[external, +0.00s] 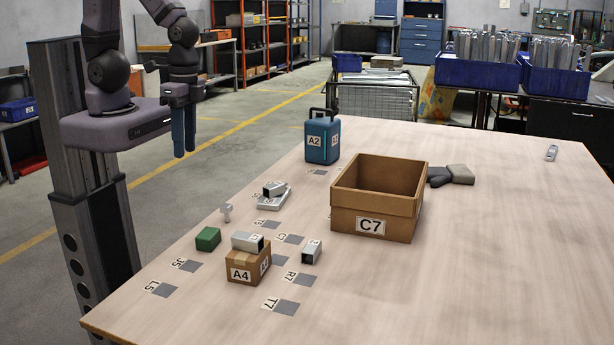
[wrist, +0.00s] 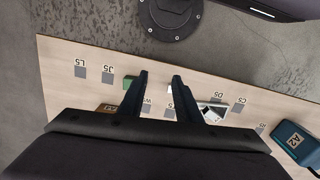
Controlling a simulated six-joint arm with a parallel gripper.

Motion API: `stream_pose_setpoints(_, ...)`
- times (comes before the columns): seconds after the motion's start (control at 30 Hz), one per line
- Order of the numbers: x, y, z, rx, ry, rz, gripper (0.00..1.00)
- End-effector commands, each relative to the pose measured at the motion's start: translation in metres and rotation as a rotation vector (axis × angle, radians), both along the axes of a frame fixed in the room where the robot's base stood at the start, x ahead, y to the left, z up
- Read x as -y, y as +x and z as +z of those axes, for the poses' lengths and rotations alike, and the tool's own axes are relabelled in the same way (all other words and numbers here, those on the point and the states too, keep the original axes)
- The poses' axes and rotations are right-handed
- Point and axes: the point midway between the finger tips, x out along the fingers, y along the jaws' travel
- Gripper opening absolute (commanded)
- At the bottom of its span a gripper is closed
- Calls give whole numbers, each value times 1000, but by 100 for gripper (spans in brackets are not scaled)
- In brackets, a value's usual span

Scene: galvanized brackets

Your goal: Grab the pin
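A small pale metal piece with a T-shaped top (external: 227,212), which looks like the pin, stands near the left edge of the table. In the wrist view a whitish bit of what seems to be the same piece (wrist: 171,88) shows between my fingers, partly hidden. My gripper (external: 184,155) hangs off the table's left edge, fingers down, well above the floor and apart from everything. In the wrist view its two dark fingers (wrist: 161,76) stand apart with nothing held between them, so it is open.
A blue case A2 (external: 322,142) and open carton C7 (external: 345,207) stand farther back. The right side is mostly clear.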

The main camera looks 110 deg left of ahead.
Motion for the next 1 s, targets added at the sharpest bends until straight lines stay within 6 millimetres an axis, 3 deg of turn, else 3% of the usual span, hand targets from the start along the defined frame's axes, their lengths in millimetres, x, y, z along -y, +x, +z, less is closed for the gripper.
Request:
stream_pose_setpoints(0.17,-12,-15,-30,-156,-104,233,31)
stream_pose_setpoints(0.43,-20,-28,-78,-397,-415,716,31)
stream_pose_setpoints(0.67,-31,-17,-114,-501,-759,1128,31)
stream_pose_setpoints(1.0,-76,5,-166,-464,-1301,1664,31)
